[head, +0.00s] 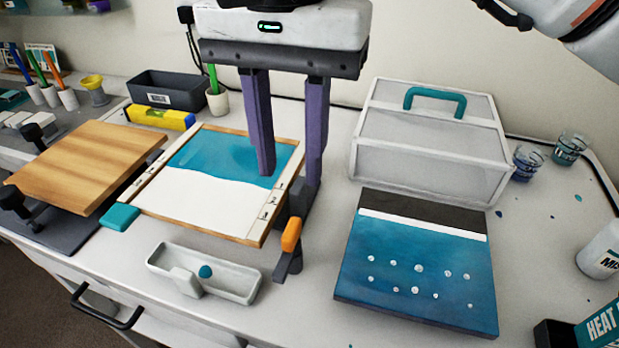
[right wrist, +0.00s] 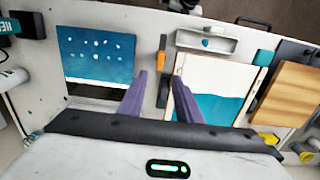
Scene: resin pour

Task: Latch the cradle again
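A wood-edged panel (head: 225,205), half teal and half white, lies on the bench; I take it for the cradle. It also shows in the right wrist view (right wrist: 205,82). A lever with an orange grip (head: 291,234) stands on a dark base at its right front corner. The grip appears in the right wrist view (right wrist: 162,58) too. I cannot tell whether the lever is latched. My right gripper (head: 289,178) is open and empty, its purple fingers pointing down over the panel's right edge, behind the lever. In its wrist view, the lever lies beyond and between the fingertips (right wrist: 159,84). My left gripper is out of view.
A white tray (head: 235,283) sits in front of the panel. A blue dotted panel (head: 415,265) and a white case with teal handle (head: 433,150) stand right. A wooden board (head: 85,165) on a dark stand is left. Some bench right of the lever is clear.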

